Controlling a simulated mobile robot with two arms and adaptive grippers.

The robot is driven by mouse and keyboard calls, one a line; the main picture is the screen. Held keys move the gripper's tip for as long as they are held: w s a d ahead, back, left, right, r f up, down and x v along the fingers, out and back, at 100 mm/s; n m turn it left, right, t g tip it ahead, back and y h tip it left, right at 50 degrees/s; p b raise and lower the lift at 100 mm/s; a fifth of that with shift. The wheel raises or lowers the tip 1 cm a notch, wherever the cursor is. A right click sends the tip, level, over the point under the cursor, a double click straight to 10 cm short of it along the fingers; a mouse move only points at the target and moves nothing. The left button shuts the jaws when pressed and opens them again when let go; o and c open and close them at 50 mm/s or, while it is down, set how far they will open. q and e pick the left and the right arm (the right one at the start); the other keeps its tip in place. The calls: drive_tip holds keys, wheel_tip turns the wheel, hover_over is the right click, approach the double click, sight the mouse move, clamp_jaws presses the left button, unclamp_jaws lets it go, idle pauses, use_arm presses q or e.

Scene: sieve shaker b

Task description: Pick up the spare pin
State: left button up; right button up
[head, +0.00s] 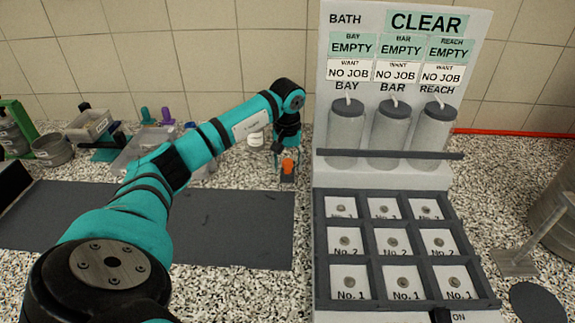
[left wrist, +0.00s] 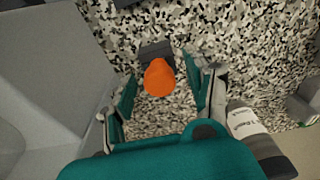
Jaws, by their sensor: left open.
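The spare pin appears to be the small orange-topped piece (head: 288,166), by the left side of the bath station; I cannot make out its lower part. In the left wrist view the orange top (left wrist: 160,77) lies between the two fingers, with a small dark grey block (left wrist: 154,49) just beyond it. My left gripper (head: 287,174) points down around the orange piece. It is open, and the left wrist view shows a gap on both sides between its fingers (left wrist: 167,91) and the orange top. My right gripper is not in view.
The bath station (head: 319,110), with its cylinders and grid of No. 1 to No. 3 cells, stands close to the right of my left gripper. A dark mat (head: 235,225) lies at left. A white-labelled bottle (left wrist: 246,122) is near the gripper.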

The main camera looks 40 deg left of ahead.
sight(287, 162)
use_arm(q)
drive_tip(key=c, duration=1.1)
drive_tip(key=shift+o, duration=0.2)
drive_tip(key=shift+r, duration=0.1)
drive_tip(key=shift+r, duration=0.1)
drive_tip(key=shift+r, duration=0.25)
drive_tip(key=r, duration=0.1)
drive_tip(key=b, duration=0.1)
drive_tip(key=r, duration=0.1)
drive_tip(key=shift+s+d+r, duration=0.25)
drive_tip(key=shift+s+r, duration=0.05)
drive_tip(key=shift+r, duration=0.05)
drive_tip(key=s+d+b, duration=0.1)
drive_tip(key=s+d, duration=0.2)
drive_tip(key=s+d+r+b, duration=0.1)
drive_tip(key=s+d, duration=0.2)
drive_tip(key=s, duration=0.1)
drive_tip(key=s+d+b, duration=0.1)
drive_tip(key=s+d, duration=0.2)
drive_tip(key=s, duration=0.1)
drive_tip(key=shift+d+r+b, duration=0.25)
drive_tip(key=shift+d+b, duration=0.1)
drive_tip(key=shift+b, duration=0.05)
drive_tip(key=shift+s+d+r+p, duration=0.1)
drive_tip(key=shift+r+p, duration=0.75)
drive_tip(key=shift+r, duration=0.3)
drive_tip(key=shift+s+d+r+p, duration=0.1)
drive_tip(key=shift+r+p, duration=0.7)
drive_tip(key=shift+r, duration=0.35)
